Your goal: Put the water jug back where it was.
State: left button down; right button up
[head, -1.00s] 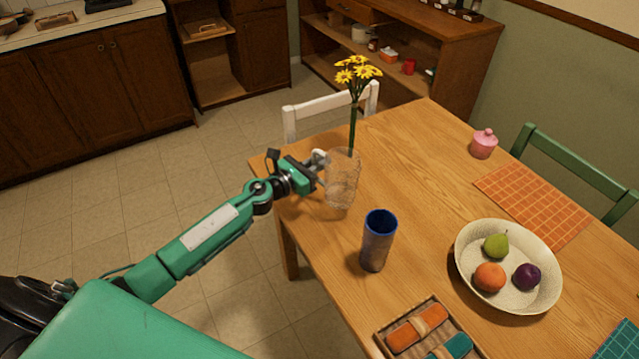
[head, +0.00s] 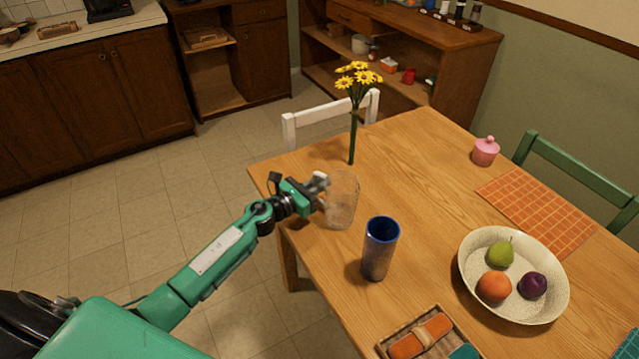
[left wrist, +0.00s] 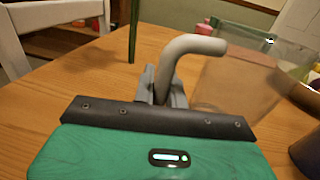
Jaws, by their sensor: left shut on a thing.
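The water jug (head: 343,203) is clear and see-through, with a grey bent handle (left wrist: 192,46). In the head view it is over the near left part of the wooden table, in front of the flower stem. It looks slightly tilted. I cannot tell whether its base touches the table. My left gripper (head: 319,187) is shut on the handle at the jug's left side. In the left wrist view the jug body (left wrist: 235,85) is right of the jaws (left wrist: 163,88). My right gripper is not in view.
Yellow flowers (head: 358,77) on a green stem stand behind the jug. A blue cup (head: 379,250) stands close in front, to its right. A fruit bowl (head: 473,258), an orange placemat (head: 535,213) and a pink pot (head: 485,152) are farther right. The table between them is clear.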

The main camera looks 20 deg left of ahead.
pick_arm(q)
jog(key=c, duration=1.4)
grip_release()
jog(key=shift+c, duration=0.2)
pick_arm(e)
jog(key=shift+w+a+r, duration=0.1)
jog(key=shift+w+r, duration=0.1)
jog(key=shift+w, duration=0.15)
pick_arm(q)
jog(key=shift+r, duration=0.1)
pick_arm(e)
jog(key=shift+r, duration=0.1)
